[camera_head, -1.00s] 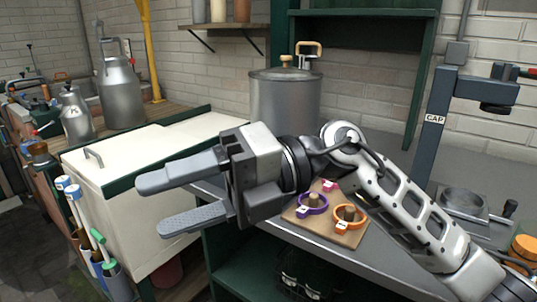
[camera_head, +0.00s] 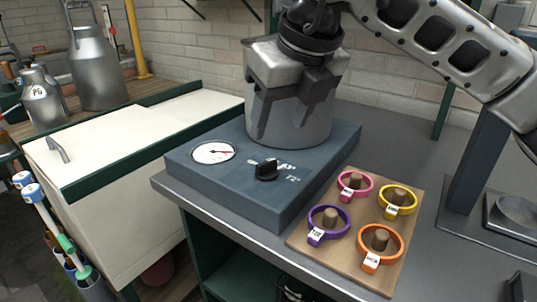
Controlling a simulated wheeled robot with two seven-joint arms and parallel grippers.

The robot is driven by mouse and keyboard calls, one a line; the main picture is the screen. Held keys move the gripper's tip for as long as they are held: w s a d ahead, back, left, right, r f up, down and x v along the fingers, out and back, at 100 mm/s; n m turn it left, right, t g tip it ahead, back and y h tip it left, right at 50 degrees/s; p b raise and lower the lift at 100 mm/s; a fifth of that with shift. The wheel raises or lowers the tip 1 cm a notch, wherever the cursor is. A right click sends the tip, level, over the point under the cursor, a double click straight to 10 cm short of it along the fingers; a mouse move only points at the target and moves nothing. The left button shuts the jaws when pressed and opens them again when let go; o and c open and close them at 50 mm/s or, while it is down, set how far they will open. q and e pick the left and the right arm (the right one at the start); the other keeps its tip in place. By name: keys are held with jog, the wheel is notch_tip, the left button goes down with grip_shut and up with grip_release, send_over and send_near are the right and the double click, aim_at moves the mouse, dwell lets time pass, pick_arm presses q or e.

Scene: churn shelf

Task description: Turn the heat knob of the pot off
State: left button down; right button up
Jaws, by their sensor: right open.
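The metal pot (camera_head: 287,128) stands on a blue-grey heater box (camera_head: 213,181), its upper part hidden behind my right gripper. The black heat knob (camera_head: 266,170) is on the heater's top near its front edge, with white markings beside it, one reading about 72°. My left gripper is not in view.
A wooden board (camera_head: 347,263) with several coloured rings on pegs lies right of the heater. A cream cabinet (camera_head: 110,160) stands left, with metal cans (camera_head: 97,65) behind it. A dark post (camera_head: 478,165) rises at the right.

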aim_at(267, 162)
jog(key=x, duration=0.9)
jog(key=shift+a, duration=0.1)
jog(key=c, duration=1)
